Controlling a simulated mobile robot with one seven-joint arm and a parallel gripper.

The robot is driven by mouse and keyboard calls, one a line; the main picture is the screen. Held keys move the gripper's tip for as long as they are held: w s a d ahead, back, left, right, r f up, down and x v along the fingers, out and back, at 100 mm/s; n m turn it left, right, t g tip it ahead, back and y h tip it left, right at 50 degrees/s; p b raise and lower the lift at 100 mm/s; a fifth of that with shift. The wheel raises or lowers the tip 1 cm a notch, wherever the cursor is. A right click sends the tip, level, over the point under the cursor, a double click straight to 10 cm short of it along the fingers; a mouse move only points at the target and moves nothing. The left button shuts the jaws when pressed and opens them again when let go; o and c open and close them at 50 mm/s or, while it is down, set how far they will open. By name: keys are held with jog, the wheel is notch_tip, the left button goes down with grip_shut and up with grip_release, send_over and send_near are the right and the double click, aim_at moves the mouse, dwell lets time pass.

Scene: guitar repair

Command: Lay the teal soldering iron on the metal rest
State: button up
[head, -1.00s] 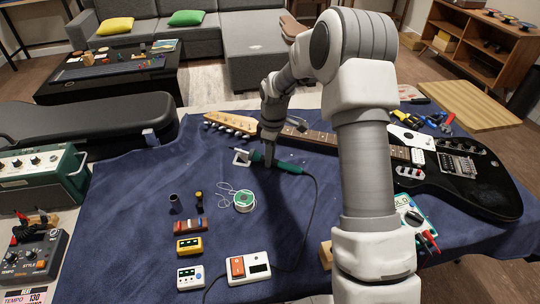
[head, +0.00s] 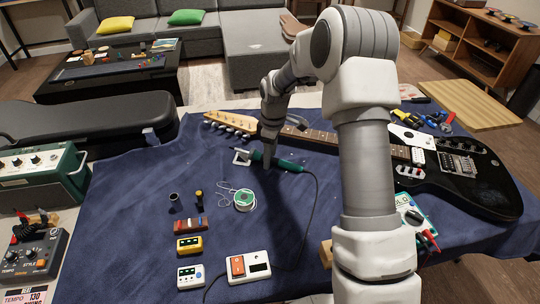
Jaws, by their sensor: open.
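The teal soldering iron (head: 288,166) lies on the blue cloth in the middle of the table. Its front end, at the left, is over or against the small metal rest (head: 242,157); I cannot tell exactly how it bears on it. Its dark cord runs from the right end down to the white station. My gripper (head: 268,163) is open, pointing down at the iron's front part. The fingers are small here and partly overlap the iron; no clear gap shows between them and it.
A black electric guitar (head: 450,180) lies right, its neck passing behind my gripper. A solder spool (head: 244,200), a white soldering station (head: 248,267) and several small boxes stand in front. The cloth (head: 130,200) at left is clear.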

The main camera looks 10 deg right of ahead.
notch_tip(320, 180, up, 17)
jog(key=p, duration=0.3)
jog(key=shift+s+d, duration=0.25)
jog(key=shift+d, duration=0.15)
